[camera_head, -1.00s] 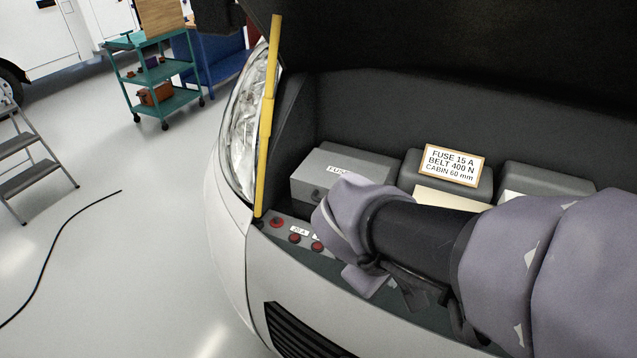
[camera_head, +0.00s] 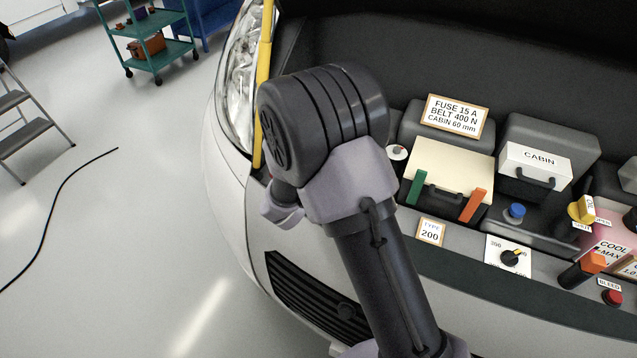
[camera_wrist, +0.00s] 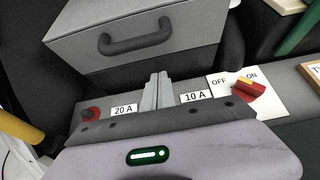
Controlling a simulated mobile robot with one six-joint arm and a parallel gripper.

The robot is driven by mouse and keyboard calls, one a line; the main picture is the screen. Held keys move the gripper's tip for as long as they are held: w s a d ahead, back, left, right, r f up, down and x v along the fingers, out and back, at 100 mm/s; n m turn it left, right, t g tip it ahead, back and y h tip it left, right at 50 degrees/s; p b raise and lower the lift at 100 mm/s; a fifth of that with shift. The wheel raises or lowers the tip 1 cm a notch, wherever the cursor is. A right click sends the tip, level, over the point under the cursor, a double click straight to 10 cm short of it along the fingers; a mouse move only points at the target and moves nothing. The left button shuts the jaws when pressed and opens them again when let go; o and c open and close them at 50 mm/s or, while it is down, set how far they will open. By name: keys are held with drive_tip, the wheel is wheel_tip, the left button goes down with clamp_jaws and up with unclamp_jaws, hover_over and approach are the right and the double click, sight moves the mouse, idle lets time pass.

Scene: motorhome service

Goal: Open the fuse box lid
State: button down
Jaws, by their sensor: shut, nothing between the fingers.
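The grey fuse box lid (camera_wrist: 190,33) is in the upper wrist view, with a dark curved handle (camera_wrist: 137,37) on its front face. It sits down on a darker box body. In the head view my arm covers the fuse box and my gripper.
Below the lid are 20 A (camera_wrist: 124,110) and 10 A (camera_wrist: 196,97) labels, a red button (camera_wrist: 92,113) and a red OFF/ON switch (camera_wrist: 247,87). To the right stand a cream-lidded box (camera_head: 450,164) and the CABIN box (camera_head: 536,163). A yellow prop (camera_head: 263,85) stands left.

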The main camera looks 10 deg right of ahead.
drive_tip(key=r, duration=0.4)
drive_tip(key=shift+w+d, duration=0.15)
drive_tip(key=shift+w, duration=0.15)
drive_tip(key=shift+r, duration=0.1)
